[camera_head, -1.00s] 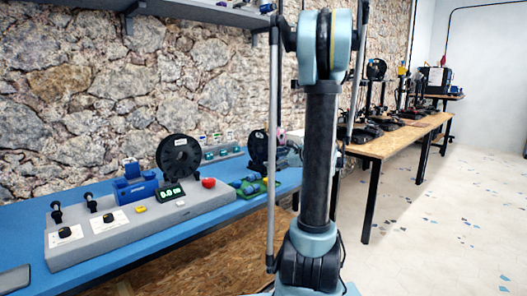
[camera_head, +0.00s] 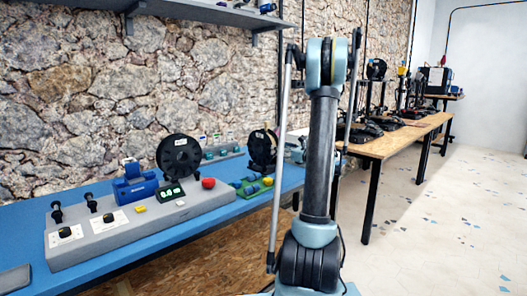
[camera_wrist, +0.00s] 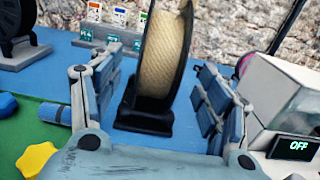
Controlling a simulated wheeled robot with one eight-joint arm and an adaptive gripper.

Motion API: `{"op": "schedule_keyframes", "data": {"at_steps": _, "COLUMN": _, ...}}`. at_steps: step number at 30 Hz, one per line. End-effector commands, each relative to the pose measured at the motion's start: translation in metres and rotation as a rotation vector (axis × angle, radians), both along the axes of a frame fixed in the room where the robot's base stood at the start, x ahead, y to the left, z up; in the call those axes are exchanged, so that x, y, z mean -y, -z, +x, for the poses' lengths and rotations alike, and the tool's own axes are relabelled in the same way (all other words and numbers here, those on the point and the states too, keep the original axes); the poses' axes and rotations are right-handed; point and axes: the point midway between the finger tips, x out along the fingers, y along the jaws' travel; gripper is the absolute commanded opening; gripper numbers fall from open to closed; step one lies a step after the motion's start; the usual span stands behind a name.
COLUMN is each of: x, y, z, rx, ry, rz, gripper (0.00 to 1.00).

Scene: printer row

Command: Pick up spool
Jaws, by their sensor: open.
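In the wrist view a spool (camera_wrist: 160,55) wound with tan filament, with dark side discs, stands upright on a black stand (camera_wrist: 145,118). My gripper (camera_wrist: 160,88) is open, with one finger on each side of the spool. A gap shows between each finger and the spool, so I see no contact. The spool's top is cut off by the picture edge.
A white box with an "OFF" display (camera_wrist: 292,148) stands close to the right finger. Left are a green mat (camera_wrist: 50,135), a yellow knob (camera_wrist: 36,160) and a black spool (camera_wrist: 15,22). Small labelled blocks (camera_wrist: 115,40) stand behind. A grey console (camera_head: 150,222) sits farther left on the bench.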

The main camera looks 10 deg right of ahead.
Motion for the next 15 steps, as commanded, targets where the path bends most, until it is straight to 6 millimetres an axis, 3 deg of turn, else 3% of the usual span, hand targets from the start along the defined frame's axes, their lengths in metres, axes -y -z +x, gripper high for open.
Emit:
{"op": "schedule_keyframes", "data": {"at_steps": 9, "x": -0.029, "y": 0.000, "z": 0.040, "rx": 0.001, "ry": -0.001, "rz": -0.001, "gripper": 0.70}}
{"op": "schedule_keyframes", "data": {"at_steps": 15, "x": -0.035, "y": 0.000, "z": 0.048, "rx": 0.000, "ry": -0.001, "rz": -0.001, "gripper": 0.70}}
